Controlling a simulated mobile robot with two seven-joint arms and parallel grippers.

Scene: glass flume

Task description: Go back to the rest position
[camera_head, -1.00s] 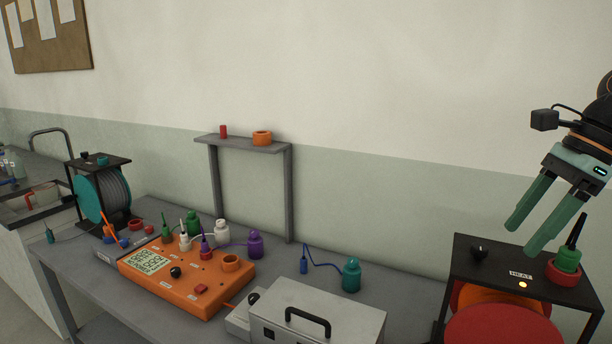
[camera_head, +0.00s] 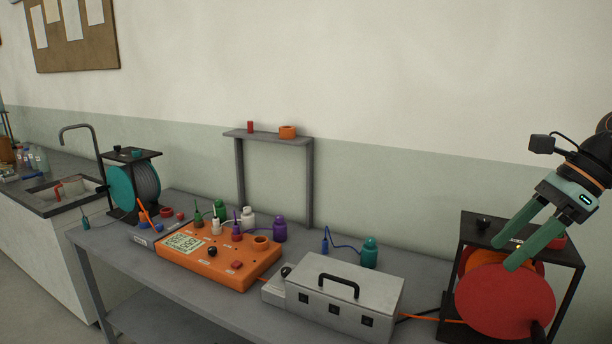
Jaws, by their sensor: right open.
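My right gripper (camera_head: 504,256) is at the right of the head view, coming in from the right edge. Its two green fingers are apart with nothing between them. They point down and left, and in the picture they overlap the top of the black-framed reel stand (camera_head: 577,262) with a red disc (camera_head: 505,300). I cannot tell the exact gap between fingertips and stand. The fingers hide part of the stand's top. My left gripper is not in view.
The grey bench (camera_head: 190,285) carries an orange meter box (camera_head: 215,268), a grey case (camera_head: 345,293), a teal bottle (camera_head: 369,252), a small shelf (camera_head: 265,139) and a teal reel (camera_head: 121,188). A sink (camera_head: 65,196) is at the left.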

